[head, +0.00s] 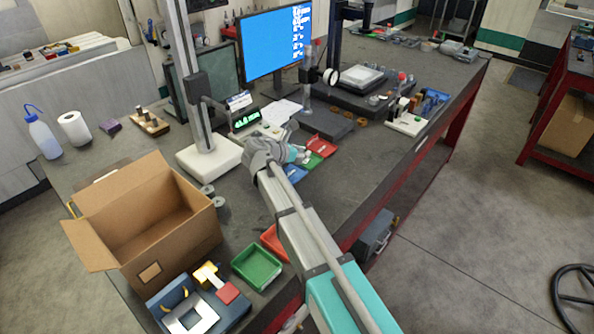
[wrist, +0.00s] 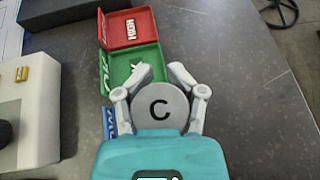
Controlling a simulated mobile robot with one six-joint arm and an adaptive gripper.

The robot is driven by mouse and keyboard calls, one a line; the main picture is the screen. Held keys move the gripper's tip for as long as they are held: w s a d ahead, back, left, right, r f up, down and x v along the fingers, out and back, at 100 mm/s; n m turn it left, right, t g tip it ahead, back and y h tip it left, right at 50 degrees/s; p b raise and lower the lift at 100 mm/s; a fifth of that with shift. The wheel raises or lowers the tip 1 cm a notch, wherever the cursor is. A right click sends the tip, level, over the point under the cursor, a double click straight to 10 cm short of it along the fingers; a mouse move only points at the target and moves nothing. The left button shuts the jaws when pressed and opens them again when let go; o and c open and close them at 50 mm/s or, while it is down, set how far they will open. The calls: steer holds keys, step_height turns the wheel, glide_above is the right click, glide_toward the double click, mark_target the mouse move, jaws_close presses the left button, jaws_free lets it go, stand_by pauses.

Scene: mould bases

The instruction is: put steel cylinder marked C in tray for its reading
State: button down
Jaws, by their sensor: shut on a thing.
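The steel cylinder marked C (wrist: 160,104) is a grey disc with a black C on top. My gripper (wrist: 158,76) is shut on it, with a finger on each side. Beyond it in the wrist view are a red tray (wrist: 116,27) lettered HIGH and a green tray (wrist: 117,62). A blue tray (wrist: 108,118) is mostly hidden on the left. The cylinder overlaps the green tray's near edge in the picture; its height is unclear. In the head view my gripper (head: 297,155) is by the red (head: 323,145), green (head: 312,160) and blue (head: 296,174) trays.
A gauge stand with a white base (head: 208,158) and a green-lit display (head: 245,118), too small to read surely, stands left of the trays. A dark plate (head: 328,123) lies behind them. An open cardboard box (head: 150,235) stands front left. Bench right of the trays is clear.

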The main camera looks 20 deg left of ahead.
mark_target(296, 170)
steer(key=shift+w+a+f+b, duration=0.1)
steer(key=shift+a+f+b, duration=0.6)
steer(key=shift+a+f, duration=0.25)
steer(key=shift+f, duration=0.1)
steer(key=shift+w+a+f+b, duration=0.1)
steer(key=shift+a+f+b, duration=0.2)
steer(key=shift+f+b, duration=0.25)
step_height(296, 170, down, 3)
steer(key=b, duration=0.3)
steer(key=shift+r, duration=0.1)
steer(key=shift+c, duration=2.3)
jaws_free()
steer(key=shift+r, duration=0.1)
steer(key=shift+s+a+r+p, duration=0.25)
steer(key=shift+s+r+p, duration=0.05)
steer(key=shift+s+p, duration=0.2)
steer(key=shift+p+v, duration=1.15)
steer(key=shift+v, duration=2)
